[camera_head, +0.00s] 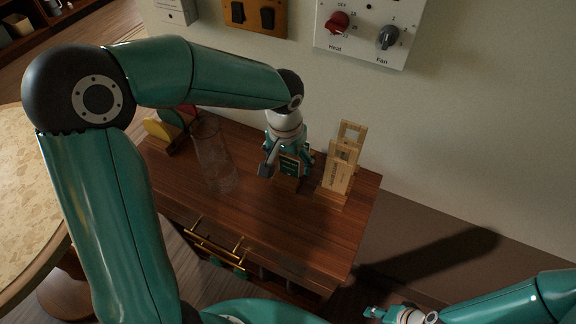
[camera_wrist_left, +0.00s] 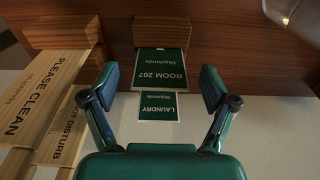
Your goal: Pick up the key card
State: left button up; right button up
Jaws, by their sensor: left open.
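A green card reading "ROOM 207" (camera_wrist_left: 162,66) stands in a small wooden block (camera_wrist_left: 162,34) in the left wrist view. A smaller green card reading "LAUNDRY" (camera_wrist_left: 158,106) shows just below it there. A green card (camera_head: 290,166) and its block (camera_head: 286,184) also show on the cabinet top in the head view. My left gripper (camera_wrist_left: 160,82) is open, its fingers to either side of the cards, apart from them. It also shows in the head view (camera_head: 284,165). My right gripper (camera_head: 385,315) is partly visible at the bottom edge; its jaw state is unclear.
Wooden door signs (camera_head: 341,166) in a holder stand close to the right of the cards. A clear glass (camera_head: 213,160) stands left of my left gripper. The front of the cabinet top (camera_head: 285,230) is free. A wall control panel (camera_head: 369,28) is behind.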

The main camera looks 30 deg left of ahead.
pick_arm(q)
jog(key=shift+w+f, duration=0.1)
jog(key=shift+f, duration=0.65)
jog(key=c, duration=0.8)
jog(key=shift+r, duration=0.2)
notch_tip(320, 180, up, 20)
jog(key=shift+f+p, duration=0.15)
jog(key=shift+p, duration=0.4)
